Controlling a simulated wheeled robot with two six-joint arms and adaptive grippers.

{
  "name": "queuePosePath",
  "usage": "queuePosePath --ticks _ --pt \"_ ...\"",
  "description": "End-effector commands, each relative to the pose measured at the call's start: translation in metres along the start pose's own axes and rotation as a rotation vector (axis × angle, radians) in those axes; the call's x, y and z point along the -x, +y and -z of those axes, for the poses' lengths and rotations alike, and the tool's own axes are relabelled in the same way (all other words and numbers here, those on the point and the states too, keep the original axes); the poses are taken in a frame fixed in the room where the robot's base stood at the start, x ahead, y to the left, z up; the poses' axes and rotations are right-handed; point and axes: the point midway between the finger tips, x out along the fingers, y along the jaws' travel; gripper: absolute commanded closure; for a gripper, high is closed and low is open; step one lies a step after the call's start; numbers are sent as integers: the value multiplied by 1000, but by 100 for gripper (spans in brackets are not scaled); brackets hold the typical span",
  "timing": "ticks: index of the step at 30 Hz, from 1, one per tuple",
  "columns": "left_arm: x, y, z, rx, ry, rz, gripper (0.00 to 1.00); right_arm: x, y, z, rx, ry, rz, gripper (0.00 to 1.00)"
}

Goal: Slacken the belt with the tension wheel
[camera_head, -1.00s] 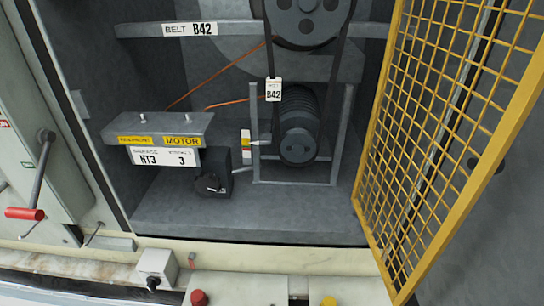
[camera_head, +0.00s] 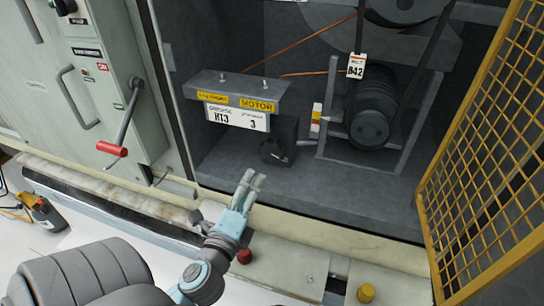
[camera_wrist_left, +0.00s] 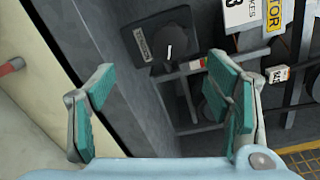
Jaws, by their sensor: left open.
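A black round knob with a white mark, likely the tension wheel (camera_head: 277,150), sits on a dark square box beside the motor sign. It also shows in the left wrist view (camera_wrist_left: 168,43), with a small label on its left. The dark belt (camera_head: 433,45) runs down from a large pulley (camera_head: 402,8) to the motor's lower pulley (camera_head: 370,128). A B42 tag (camera_head: 357,66) hangs there. My left gripper (camera_head: 253,181) is in front of the cabinet opening, below and apart from the knob. Its teal-padded fingers (camera_wrist_left: 160,90) are open and empty.
A yellow mesh door (camera_head: 490,150) stands open on the right. A red-handled lever (camera_head: 111,149) is on the left panel. A red button (camera_head: 244,256) and a yellow button (camera_head: 366,293) stand below.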

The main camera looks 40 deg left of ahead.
Motion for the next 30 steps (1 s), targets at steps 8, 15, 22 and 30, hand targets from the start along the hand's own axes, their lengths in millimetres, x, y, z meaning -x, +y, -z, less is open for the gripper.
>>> queuePosePath --ticks 8,15,22,30 --pt "-44 -15 4 -85 16 55 29 9 0 1 0 0 1 60" --pt "-112 -16 5 -81 15 51 29 15 0 1 -1 0 1 60" --pt "-143 -16 6 -81 16 49 29 15 0 2 -1 0 2 60" --pt "-145 -16 6 -80 17 47 29 15 0 2 -1 0 2 60"
